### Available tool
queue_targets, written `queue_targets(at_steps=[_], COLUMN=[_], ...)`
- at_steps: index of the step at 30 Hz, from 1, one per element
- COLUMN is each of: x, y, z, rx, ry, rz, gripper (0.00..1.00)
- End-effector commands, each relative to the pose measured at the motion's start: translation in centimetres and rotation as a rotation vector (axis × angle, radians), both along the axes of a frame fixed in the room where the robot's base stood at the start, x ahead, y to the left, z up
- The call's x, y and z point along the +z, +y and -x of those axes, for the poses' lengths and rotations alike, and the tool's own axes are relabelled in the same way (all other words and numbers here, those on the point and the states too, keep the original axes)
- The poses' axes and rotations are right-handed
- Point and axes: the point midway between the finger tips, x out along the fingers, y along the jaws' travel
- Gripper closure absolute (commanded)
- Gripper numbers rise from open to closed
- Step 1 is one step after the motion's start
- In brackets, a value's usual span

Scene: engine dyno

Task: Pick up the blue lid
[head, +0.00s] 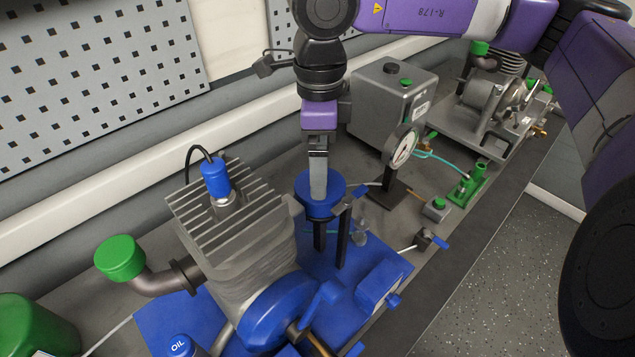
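A round blue lid-like piece (320,207) is in the middle of the head view, above dark upright posts over the blue base. My gripper (318,190) points straight down at it, and its grey finger overlaps the upper part of the blue piece. The fingers line up one behind the other, so I cannot tell whether they are open or shut on it. Whether the blue piece rests on the posts is also unclear. Another blue cap (180,346), marked OIL, is at the bottom edge.
A finned grey engine (240,235) with a blue spark plug piece (215,178) stands just left of my gripper. A gauge (403,150) and a grey box (392,105) stand behind to the right. A green-capped pipe (121,258) is at left. The pegboard wall (95,75) is behind.

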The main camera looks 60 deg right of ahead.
Motion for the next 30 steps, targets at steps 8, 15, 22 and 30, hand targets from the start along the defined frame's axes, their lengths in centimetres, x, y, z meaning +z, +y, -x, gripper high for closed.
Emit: queue_targets(at_steps=[8,15,22,30], x=[-3.6,-4.4,-4.4,-4.4], y=[0.1,0.0,0.0,0.0], z=[0.2,0.1,0.1,0.1], rx=[-0.001,0.0,0.0,0.0], ry=[0.002,0.0,0.0,0.0], rz=[-0.005,-0.001,-0.001,-0.001], gripper=[0.0,0.0,0.28,0.5])
